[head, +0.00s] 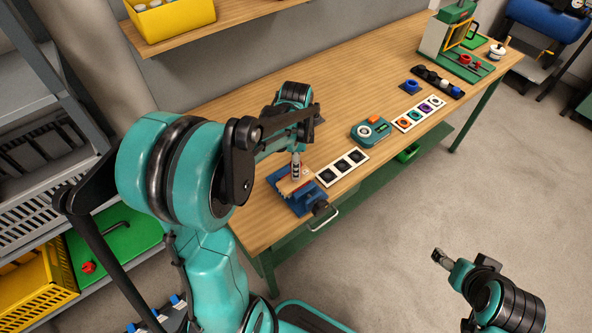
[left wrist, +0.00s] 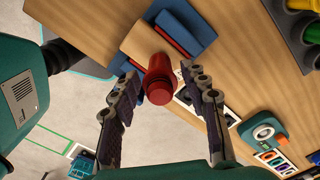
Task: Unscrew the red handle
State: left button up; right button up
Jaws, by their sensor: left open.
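The red handle (left wrist: 158,80) is a red cylinder with a rounded end, seen in the left wrist view in front of the blue vise (left wrist: 178,30) with its wooden block. My left gripper (left wrist: 158,69) is open, with one finger on each side of the handle and visible gaps between. In the head view my left gripper (head: 296,168) points down over the blue vise (head: 308,203) at the bench's front edge. The handle is hidden there. My right gripper (head: 440,258) is over the floor at the lower right, away from the bench; its opening is unclear.
On the workbench (head: 235,105), a white-framed strip (head: 342,166), a teal device (head: 370,131) and a coloured strip (head: 418,114) lie right of the vise. A green press (head: 447,35) stands at the far end. A yellow bin (head: 172,18) sits on the shelf above.

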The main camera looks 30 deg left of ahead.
pick_arm(q)
notch_tip(320, 180, up, 10)
jog(key=p, duration=0.7)
jog(key=shift+p, duration=0.3)
jog(key=shift+s+d+f+n+b, duration=0.1)
jog(key=shift+s+d+n+b, duration=0.25)
jog(key=shift+b, duration=0.2)
jog(key=s+d+f+n+t+b, duration=0.4)
jog(key=s+d+n+t+b, duration=0.3)
jog(key=s+d+n+b, duration=0.2)
jog(key=shift+s+d+f+n, duration=0.25)
jog(key=shift+s+d+n, duration=0.3)
jog(key=shift+n, duration=0.6)
